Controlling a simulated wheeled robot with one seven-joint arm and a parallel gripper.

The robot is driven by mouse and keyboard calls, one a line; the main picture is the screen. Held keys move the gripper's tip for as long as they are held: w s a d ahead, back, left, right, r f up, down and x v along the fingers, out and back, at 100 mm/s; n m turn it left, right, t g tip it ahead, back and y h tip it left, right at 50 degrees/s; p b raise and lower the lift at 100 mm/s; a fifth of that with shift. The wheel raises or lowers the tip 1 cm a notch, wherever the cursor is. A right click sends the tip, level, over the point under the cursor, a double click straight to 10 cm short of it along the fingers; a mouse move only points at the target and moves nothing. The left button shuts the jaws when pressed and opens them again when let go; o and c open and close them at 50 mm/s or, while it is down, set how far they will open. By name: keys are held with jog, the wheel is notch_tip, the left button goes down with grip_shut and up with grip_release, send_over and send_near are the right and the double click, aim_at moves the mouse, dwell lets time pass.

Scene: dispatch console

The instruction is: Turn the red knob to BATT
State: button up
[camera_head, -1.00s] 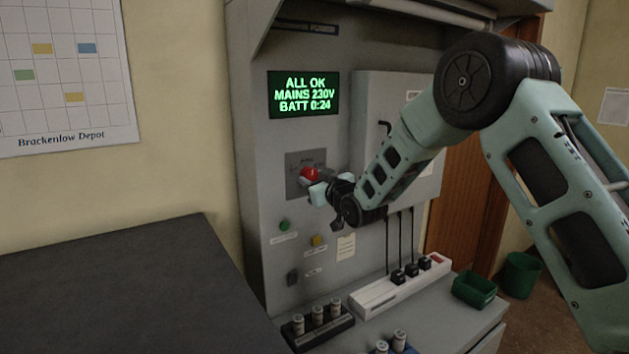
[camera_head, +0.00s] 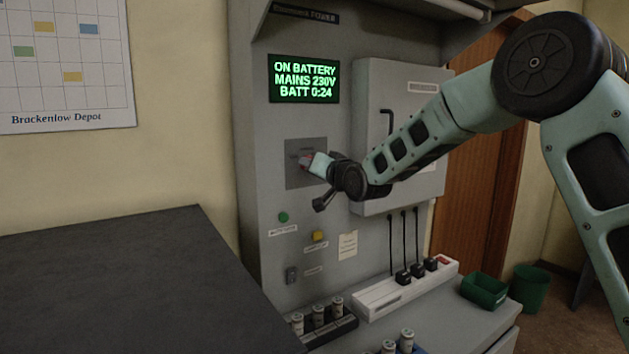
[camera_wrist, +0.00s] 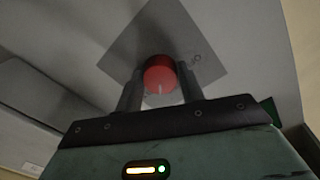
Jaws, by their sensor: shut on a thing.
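The red knob (camera_wrist: 159,76) sits on a square grey plate (camera_wrist: 190,40) on the console front. In the wrist view my gripper (camera_wrist: 160,92) has one finger on each side of the knob and is shut on it. A pale pointer line shows on the knob's face; the plate's lettering is too faint to read. In the head view my gripper (camera_head: 318,165) covers most of the knob in front of the plate (camera_head: 293,178). The green-lettered display (camera_head: 304,80) reads ON BATTERY, MAINS 230V, BATT 0:24.
A grey cabinet door with a handle (camera_head: 400,90) is right of the display. A green button (camera_head: 283,217) and a yellow button (camera_head: 319,236) are below the knob. A white power strip (camera_head: 380,297), a green bin (camera_head: 484,290) and several cylinders stand on the ledge.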

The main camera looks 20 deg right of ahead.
jog(key=shift+m+b, duration=1.1)
jog(key=shift+m, duration=0.7)
jog(key=shift+o, duration=0.2)
jog(key=shift+r, duration=0.1)
jog(key=shift+c, duration=0.2)
jog(key=o, duration=1)
jog(key=b+v, duration=0.4)
jog(key=v, duration=1.3)
jog(key=shift+s+d+r, duration=0.15)
jog(key=shift+d, duration=0.05)
